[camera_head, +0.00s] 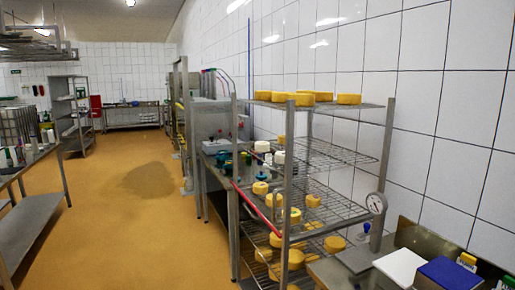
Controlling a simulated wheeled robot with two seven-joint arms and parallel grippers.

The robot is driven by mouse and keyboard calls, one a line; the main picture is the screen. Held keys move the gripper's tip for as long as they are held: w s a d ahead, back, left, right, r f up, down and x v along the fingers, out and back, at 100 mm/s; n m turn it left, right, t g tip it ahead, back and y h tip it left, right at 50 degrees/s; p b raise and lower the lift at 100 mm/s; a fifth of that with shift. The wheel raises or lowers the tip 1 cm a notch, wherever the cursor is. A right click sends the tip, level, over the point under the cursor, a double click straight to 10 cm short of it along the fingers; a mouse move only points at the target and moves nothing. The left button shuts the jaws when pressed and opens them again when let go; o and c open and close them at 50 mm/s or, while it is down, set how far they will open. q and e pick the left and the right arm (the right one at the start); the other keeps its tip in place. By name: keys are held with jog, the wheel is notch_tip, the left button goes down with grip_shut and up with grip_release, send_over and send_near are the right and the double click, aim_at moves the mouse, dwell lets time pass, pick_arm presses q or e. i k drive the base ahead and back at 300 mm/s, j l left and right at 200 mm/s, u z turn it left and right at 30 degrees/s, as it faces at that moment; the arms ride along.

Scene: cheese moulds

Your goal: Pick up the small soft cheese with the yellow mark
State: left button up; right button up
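I cannot make out for certain a small soft cheese with a yellow mark. Small pale and yellow cheeses sit on the wire rack, among them a small round one (260,187) on a middle shelf and a white piece (280,157) higher up. At the lower right, a small object with a yellow mark (467,260) stands behind a blue block; it is too small to identify. Neither my left nor my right gripper is in view.
The wire rack (345,154) holds several yellow wheels, with some on its top shelf (349,99). Open floor (120,225) lies left of the rack.

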aim_at(261, 146)
jog(key=i+j+z, duration=0.1)
jog(key=i+j, duration=0.6)
jog(key=j, duration=0.2)
jog(key=z, duration=0.05)
